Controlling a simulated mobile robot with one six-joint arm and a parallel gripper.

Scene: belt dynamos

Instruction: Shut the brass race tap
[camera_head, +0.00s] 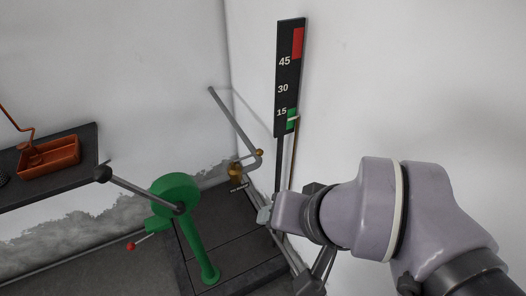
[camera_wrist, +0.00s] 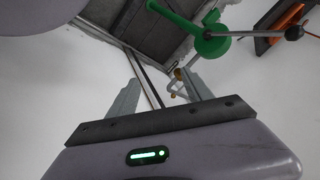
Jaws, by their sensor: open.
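The brass race tap (camera_head: 235,173) sits low near the room corner, at the back edge of the dark plinth, with a small dark label below it. A grey pipe or bar with a brass fitting (camera_head: 259,153) runs up and left from beside it. In the wrist view small brass parts (camera_wrist: 178,74) show just beyond the right finger. My gripper (camera_head: 265,215) is in front of the tap and a little to its right, apart from it. In the wrist view my two grey fingers (camera_wrist: 158,77) are spread with nothing between them. The tap's handle position is too small to tell.
A green hand-crank machine (camera_head: 176,190) with a black-knobbed lever and a red-tipped handle stands left of the tap. A black gauge board (camera_head: 288,75) marked 15, 30, 45 is on the right wall. A dark shelf (camera_head: 90,160) holds an orange tray (camera_head: 48,157).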

